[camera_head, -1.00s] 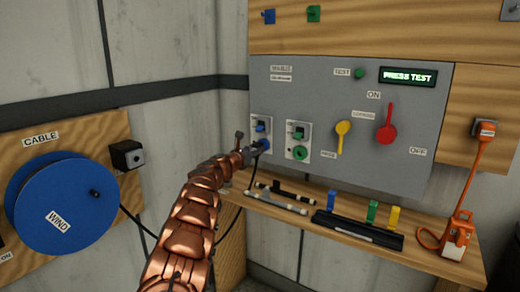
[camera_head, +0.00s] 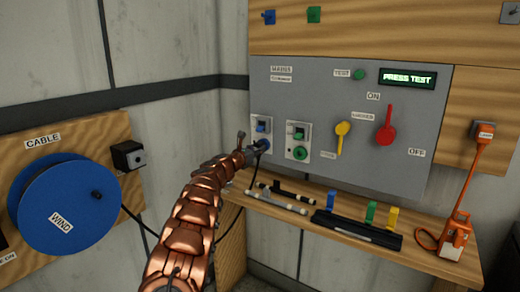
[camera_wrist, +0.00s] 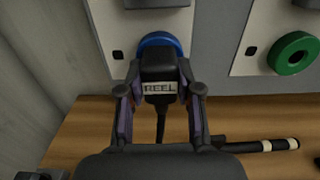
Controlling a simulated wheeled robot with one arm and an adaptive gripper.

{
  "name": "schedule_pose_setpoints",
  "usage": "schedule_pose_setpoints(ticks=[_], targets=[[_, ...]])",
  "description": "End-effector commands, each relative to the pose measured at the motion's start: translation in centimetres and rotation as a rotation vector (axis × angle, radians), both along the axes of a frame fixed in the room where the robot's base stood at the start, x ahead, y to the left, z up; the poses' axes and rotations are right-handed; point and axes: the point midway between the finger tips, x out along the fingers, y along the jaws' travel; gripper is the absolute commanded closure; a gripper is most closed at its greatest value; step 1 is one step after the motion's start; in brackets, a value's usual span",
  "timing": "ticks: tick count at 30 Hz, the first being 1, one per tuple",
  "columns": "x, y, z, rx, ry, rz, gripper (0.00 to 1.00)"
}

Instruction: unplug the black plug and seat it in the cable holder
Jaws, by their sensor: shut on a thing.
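The black plug (camera_wrist: 158,65), labelled REEL, is between my fingers in front of the blue socket (camera_wrist: 160,40) in the wrist view. My gripper (camera_wrist: 160,93) is shut on the plug's sides. The plug hides most of the socket, so I cannot tell how deep it sits. In the head view my gripper (camera_head: 253,151) is at the blue socket on the grey panel, and a black cable hangs below. A black block (camera_head: 128,155) on the left wooden board, by the CABLE sign, may be the cable holder.
A green socket (camera_head: 298,152) is right of the gripper. Yellow (camera_head: 342,137) and red (camera_head: 386,127) levers are further right. The wooden shelf (camera_head: 300,224) below holds black-and-white rods and a black tray. The blue reel (camera_head: 62,208) is at left.

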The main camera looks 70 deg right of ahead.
Motion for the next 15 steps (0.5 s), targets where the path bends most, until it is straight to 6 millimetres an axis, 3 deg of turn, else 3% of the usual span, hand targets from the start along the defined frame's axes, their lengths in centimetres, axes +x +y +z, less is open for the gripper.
schedule_pose_setpoints(ticks=[9, 10, 15], targets=[[-0.04, -0.12, 0.34, -0.004, 0.001, 0.003, 1.0], [-0.02, -0.12, 0.35, -0.004, 0.0, 0.003, 0.63], [0.07, -0.08, 0.27, -0.003, 0.0, 0.003, 0.45]])
